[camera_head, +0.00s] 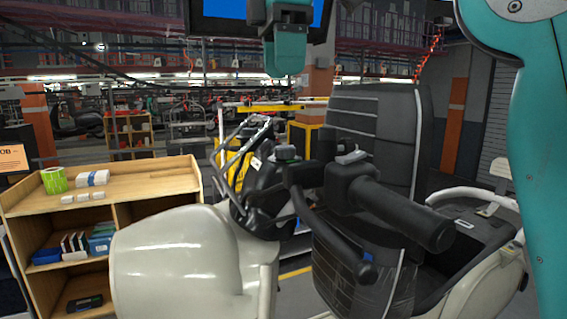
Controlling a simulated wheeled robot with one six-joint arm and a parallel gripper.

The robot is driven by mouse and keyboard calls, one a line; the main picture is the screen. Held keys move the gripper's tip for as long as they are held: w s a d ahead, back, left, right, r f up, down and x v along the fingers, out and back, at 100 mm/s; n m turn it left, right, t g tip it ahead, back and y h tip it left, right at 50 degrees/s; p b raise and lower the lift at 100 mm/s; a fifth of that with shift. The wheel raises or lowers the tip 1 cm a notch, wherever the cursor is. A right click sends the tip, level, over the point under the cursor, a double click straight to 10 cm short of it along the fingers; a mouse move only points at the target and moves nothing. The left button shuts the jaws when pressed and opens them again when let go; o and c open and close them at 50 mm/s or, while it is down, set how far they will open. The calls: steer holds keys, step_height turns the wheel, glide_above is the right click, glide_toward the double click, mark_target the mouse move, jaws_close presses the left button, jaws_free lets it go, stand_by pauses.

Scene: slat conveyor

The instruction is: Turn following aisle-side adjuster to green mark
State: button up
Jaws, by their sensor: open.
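A cream scooter (190,262) stands close in front of me. Its black handlebar grip (405,213) points toward the lower right, with a black lever (325,238) below it. A small blue piece (368,257) shows near the lever's lower end. A grey-green cap (286,152) and a light grey piece (351,157) sit on top of the handlebar area; I cannot tell whether either is the adjuster. I make out no green mark on the scooter.
A black seat-like panel (378,125) stands behind the handlebar. A yellow frame (300,139) is behind. Grey floor shows between the scooter and panel.

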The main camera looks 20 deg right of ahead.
mark_target(285, 147)
steer(key=f+b, duration=0.1)
steer(key=f, duration=1)
steer(key=shift+s+f, duration=0.15)
steer(key=shift+s, duration=0.05)
steer(key=c, duration=0.9)
